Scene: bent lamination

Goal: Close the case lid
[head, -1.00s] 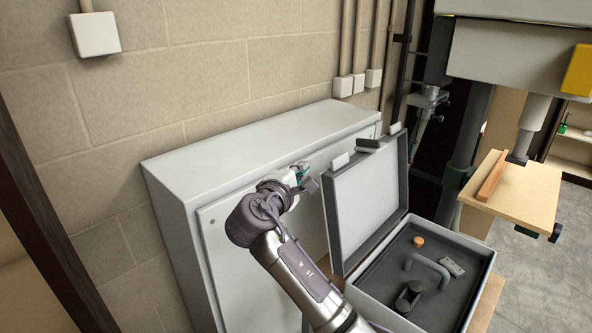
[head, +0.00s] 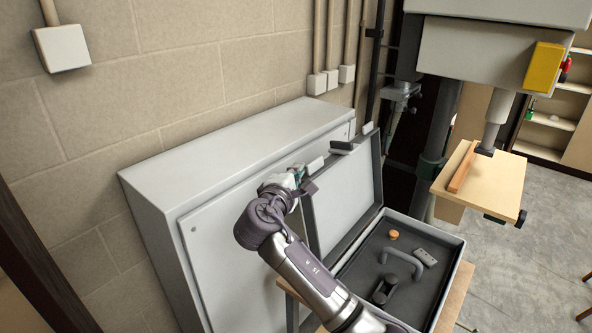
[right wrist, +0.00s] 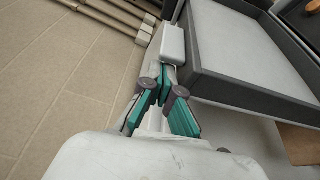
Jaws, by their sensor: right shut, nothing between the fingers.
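The case (head: 419,300) stands open, with its dark tray facing up. Its lid (head: 345,190) stands raised, tilted back toward the grey cabinet, with its pale inner panel facing the tray. It also shows in the right wrist view (right wrist: 240,48). My right gripper (head: 302,177) is shut and empty, beside the lid's upper left corner, near a white latch (head: 315,164). In the right wrist view my gripper's green fingers (right wrist: 166,92) are together just below a white latch on the lid's edge. I cannot tell if they touch it. My left gripper is out of view.
A large grey cabinet (head: 225,150) stands against the block wall, behind and left of the lid. In the tray lie an orange cap (head: 394,235), a grey handle (head: 405,256) and a small grey block (head: 425,257). A drill press with a wooden table (head: 500,185) stands at right.

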